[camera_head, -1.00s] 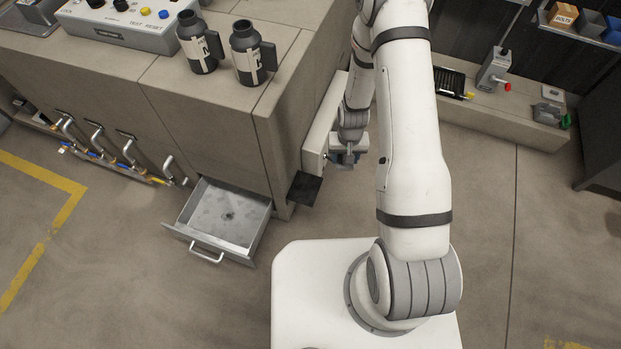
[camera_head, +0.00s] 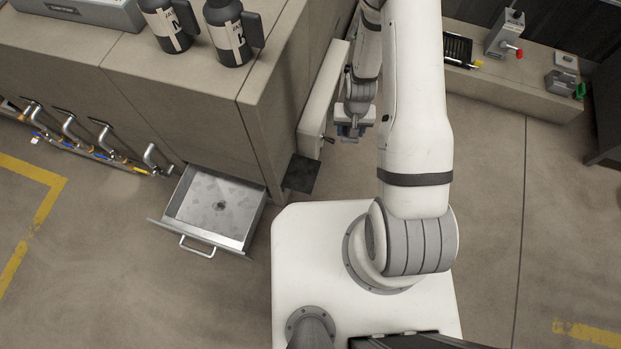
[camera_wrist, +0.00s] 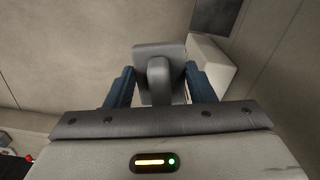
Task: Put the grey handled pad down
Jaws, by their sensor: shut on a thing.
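The grey handled pad (camera_wrist: 172,50) is in the wrist view, a flat grey plate with a rounded handle toward me. It sits between the blue fingers of my gripper (camera_wrist: 161,84), which is shut on the handle. In the head view my gripper (camera_head: 351,131) hangs beside the right side of the cabinet, near a long white box. The pad is too small there to make out clearly. Bare floor lies below the pad in the wrist view, and I cannot tell how high it is held.
The cabinet (camera_head: 190,100) has an open metal drawer (camera_head: 213,205) at its front. A dark flat plate (camera_head: 301,173) juts out by its corner. The white box (camera_head: 325,95) is close to my gripper. A low bench (camera_head: 500,85) stands at the back right. Floor between is clear.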

